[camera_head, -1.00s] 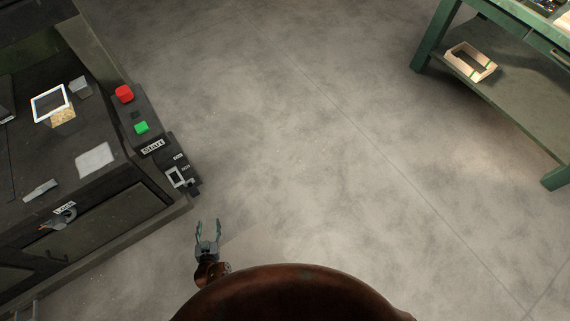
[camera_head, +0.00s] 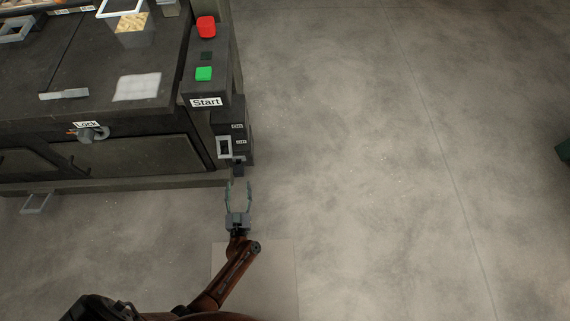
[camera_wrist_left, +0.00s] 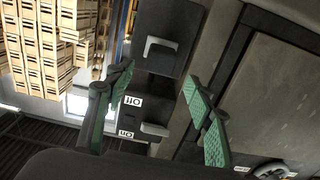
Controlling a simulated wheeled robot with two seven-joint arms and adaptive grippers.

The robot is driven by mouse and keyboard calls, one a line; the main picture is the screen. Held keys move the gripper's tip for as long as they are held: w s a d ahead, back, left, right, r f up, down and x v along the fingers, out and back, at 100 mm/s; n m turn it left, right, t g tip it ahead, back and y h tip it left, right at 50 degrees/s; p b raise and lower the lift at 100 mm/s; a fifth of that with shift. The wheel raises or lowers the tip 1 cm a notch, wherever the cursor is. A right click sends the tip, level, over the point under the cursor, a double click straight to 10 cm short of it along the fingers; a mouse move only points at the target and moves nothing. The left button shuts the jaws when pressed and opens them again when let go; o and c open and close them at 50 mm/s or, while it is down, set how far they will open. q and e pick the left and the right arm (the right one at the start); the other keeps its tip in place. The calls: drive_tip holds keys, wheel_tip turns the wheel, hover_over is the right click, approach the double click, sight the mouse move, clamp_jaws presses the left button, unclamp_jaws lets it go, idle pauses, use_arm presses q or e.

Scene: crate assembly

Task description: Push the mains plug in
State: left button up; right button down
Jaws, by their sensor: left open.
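My left gripper (camera_head: 238,186) is open and empty, its fingers pointing at the corner of the dark machine. Just beyond the fingertips is a small dark box (camera_head: 232,130) with two white labels and a grey frame-like handle (camera_head: 224,147). A small dark part (camera_head: 238,166) juts from its lower end; it may be the mains plug, but I cannot tell. In the left wrist view my open left gripper (camera_wrist_left: 160,78) has green-padded fingers either side of a dark block (camera_wrist_left: 168,28) with a grey handle (camera_wrist_left: 161,50) and the labels. My right gripper is not in view.
The machine's panel has a red button (camera_head: 206,27), a green button (camera_head: 204,74) and a Start label (camera_head: 206,102). A Lock label (camera_head: 86,125) and latch (camera_head: 93,134) are on its front. Open concrete floor (camera_head: 370,170) lies to the right.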

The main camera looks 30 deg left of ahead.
sight(238, 175)
use_arm(q)
drive_tip(key=shift+w+a+f, duration=0.1)
drive_tip(key=shift+w+a, duration=0.15)
drive_tip(key=shift+w, duration=0.15)
drive_tip(key=b+x, duration=0.3)
drive_tip(key=x, duration=0.3)
drive_tip(key=shift+f, duration=0.1)
drive_tip(key=shift+w+a, duration=0.2)
drive_tip(key=shift+w, duration=0.15)
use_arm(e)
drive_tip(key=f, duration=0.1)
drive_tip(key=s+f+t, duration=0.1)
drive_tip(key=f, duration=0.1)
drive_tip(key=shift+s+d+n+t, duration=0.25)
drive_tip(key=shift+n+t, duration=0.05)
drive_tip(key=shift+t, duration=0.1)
use_arm(q)
drive_tip(key=shift+c, duration=0.7)
clamp_jaws()
